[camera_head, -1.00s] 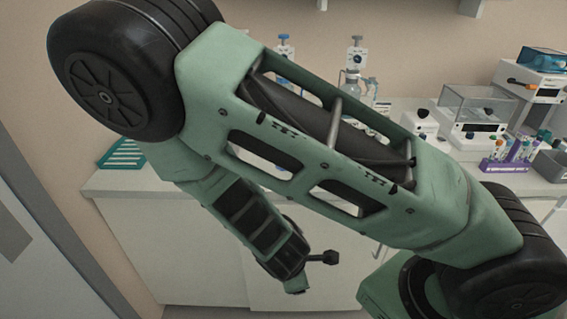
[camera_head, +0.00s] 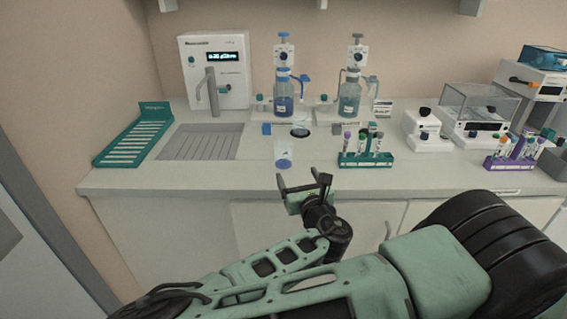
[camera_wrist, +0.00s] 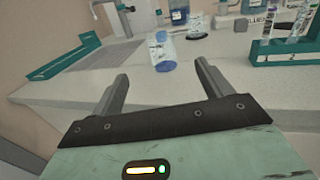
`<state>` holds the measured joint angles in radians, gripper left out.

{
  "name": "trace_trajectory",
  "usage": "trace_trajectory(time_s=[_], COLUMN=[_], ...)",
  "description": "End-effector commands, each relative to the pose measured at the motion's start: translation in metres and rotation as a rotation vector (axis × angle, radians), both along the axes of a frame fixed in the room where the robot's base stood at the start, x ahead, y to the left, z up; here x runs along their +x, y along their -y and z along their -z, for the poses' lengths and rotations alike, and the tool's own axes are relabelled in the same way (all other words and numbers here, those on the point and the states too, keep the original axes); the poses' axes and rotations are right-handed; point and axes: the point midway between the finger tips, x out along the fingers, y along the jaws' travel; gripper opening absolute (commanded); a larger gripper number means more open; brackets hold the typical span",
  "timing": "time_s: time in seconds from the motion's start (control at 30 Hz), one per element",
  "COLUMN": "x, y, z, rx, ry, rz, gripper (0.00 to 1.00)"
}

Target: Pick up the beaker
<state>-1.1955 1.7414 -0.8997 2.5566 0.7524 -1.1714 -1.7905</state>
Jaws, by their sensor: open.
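The beaker (camera_head: 283,154) is a small clear vessel with a blue bottom, standing upright near the front edge of the counter in the head view. It also shows in the wrist view (camera_wrist: 161,50), beyond the fingertips and between their lines. My gripper (camera_head: 303,180) is in front of the counter edge, open and empty, with its fingers pointing towards the counter. In the wrist view the two fingers of my gripper (camera_wrist: 162,72) are spread wide, apart from the beaker.
A green tube rack (camera_head: 366,158) stands to the right of the beaker. A dark round disc (camera_head: 300,131) lies behind it, with two dispenser bottles further back. A sink grid (camera_head: 201,142) and a green drying rack (camera_head: 137,135) are to the left.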

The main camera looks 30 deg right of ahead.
Motion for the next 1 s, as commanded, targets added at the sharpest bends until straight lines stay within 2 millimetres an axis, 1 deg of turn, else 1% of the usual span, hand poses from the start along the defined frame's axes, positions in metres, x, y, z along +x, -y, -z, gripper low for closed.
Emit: trace_trajectory(time_s=[0.03, 0.3, 0.47, 0.5, 0.57, 0.7, 0.8, 0.93, 1.0], x=[0.006, 0.029, 0.048, 0.052, 0.064, 0.085, 0.094, 0.100, 0.107], y=[0.004, 0.012, 0.018, 0.020, 0.024, 0.031, 0.034, 0.036, 0.038], z=[0.007, 0.008, 0.008, 0.008, 0.000, -0.001, 0.000, 0.000, 0.000], rx=[0.003, 0.004, 0.007, 0.006, 0.005, 0.004, 0.004, 0.004, 0.004], ry=[0.004, 0.003, 0.004, 0.003, 0.000, -0.001, -0.001, -0.001, -0.001], rz=[0.005, 0.006, 0.006, 0.007, 0.005, 0.004, 0.005, 0.005, 0.004], gripper=[0.78, 0.78, 0.78, 0.78, 0.78, 0.78, 0.78, 0.78, 0.78])
